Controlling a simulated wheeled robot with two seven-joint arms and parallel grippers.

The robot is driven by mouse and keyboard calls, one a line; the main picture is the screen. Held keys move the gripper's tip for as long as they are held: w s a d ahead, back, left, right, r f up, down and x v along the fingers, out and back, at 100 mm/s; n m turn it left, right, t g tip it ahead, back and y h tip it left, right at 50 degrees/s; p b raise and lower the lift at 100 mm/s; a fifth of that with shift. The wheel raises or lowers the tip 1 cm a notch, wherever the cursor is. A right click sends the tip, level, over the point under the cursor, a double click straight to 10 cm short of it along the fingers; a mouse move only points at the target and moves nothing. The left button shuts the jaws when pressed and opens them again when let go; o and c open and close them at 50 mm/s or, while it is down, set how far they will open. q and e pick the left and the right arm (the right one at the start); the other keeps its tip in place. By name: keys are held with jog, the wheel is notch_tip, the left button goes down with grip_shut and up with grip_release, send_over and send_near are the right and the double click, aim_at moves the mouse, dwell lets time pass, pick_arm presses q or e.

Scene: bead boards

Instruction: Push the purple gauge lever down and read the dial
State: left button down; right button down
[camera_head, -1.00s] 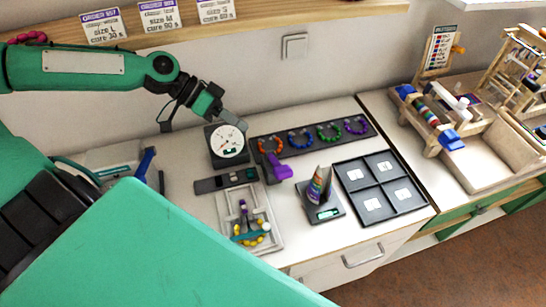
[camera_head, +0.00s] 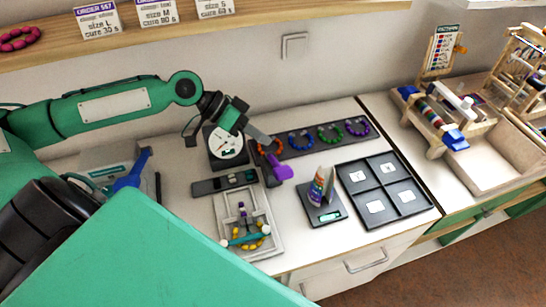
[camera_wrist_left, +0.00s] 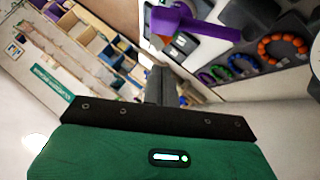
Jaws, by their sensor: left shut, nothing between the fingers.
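The purple gauge lever (camera_head: 280,172) sticks out to the right below the dial gauge (camera_head: 226,143). The gauge has a round white face in a dark housing; its reading is too small to make out. My left gripper (camera_head: 264,138) is shut and empty, just above the lever and right of the dial. A small gap seems to separate its tips from the lever, but contact is hard to judge. In the left wrist view the lever (camera_wrist_left: 190,24) shows large beyond the shut fingers (camera_wrist_left: 160,84). My right gripper is not in view.
A dark strip (camera_head: 292,156) with several coloured bead rings lies right of the gauge. A black four-compartment tray (camera_head: 404,194) is further right. A grey frame with beads (camera_head: 262,245) lies in front of the gauge.

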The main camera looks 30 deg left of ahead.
aim_at(286, 168)
pick_arm(q)
jog(key=d+f, duration=0.1)
jog(key=f, duration=0.1)
jog(key=d+f+p, duration=0.1)
jog(key=d+f, duration=0.1)
jog(key=shift+s+d+f+p, duration=0.1)
jog(key=shift+d+f+p, duration=0.2)
jog(key=shift+f, duration=0.05)
jog(key=shift+s+d+f, duration=0.15)
jog(key=shift+f, duration=0.2)
